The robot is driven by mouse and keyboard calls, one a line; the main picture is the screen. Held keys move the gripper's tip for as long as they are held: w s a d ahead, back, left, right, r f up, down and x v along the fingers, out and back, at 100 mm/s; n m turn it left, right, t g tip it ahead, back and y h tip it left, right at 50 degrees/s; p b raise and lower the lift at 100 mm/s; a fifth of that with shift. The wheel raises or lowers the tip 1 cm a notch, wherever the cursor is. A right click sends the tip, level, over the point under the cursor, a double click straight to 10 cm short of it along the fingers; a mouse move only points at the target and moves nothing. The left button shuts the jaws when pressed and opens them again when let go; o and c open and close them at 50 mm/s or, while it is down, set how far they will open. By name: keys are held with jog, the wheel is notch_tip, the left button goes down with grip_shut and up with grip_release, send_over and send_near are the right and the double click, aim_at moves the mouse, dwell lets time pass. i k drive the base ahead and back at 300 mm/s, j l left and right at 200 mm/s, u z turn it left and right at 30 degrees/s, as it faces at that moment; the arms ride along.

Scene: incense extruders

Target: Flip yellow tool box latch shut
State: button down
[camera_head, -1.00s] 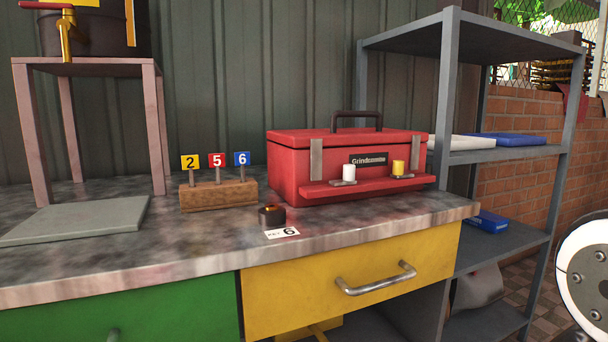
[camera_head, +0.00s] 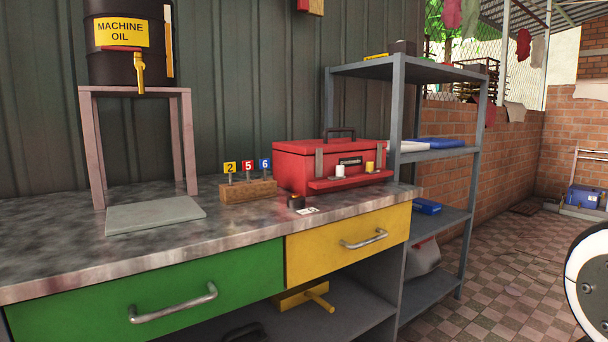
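A red tool box (camera_head: 292,165) with a dark top handle stands on the worktop, in front of the grey corrugated wall. On its front ledge stand a short yellow latch piece (camera_head: 370,167) at the right and a white one (camera_head: 339,171) left of it. Two grey straps run down the box front, and a dark label sits between them. The lid looks down; the exact state of the latch is too small to tell. My gripper is not in view.
Left of the box are a wooden block with numbered tags (camera_head: 248,191), a grey slab (camera_head: 155,214) and an oil drum (camera_head: 113,65) on a stand. A small dark round object (camera_head: 296,202) lies in front. A grey shelf rack (camera_head: 398,110) stands right; tiled floor is open beyond.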

aim_at(370, 170)
jog(key=i+l+z, duration=0.3)
jog(key=z, duration=0.15)
jog(key=i+l+z, duration=0.15)
jog(key=i+z, duration=1.2)
jog(key=i, duration=0.9)
jog(key=i+u, duration=0.25)
jog(key=u, duration=0.25)
jog(key=i+l+u, duration=0.25)
jog(key=u, duration=0.2)
jog(key=i+l+u, duration=0.2)
jog(key=u, duration=0.3)
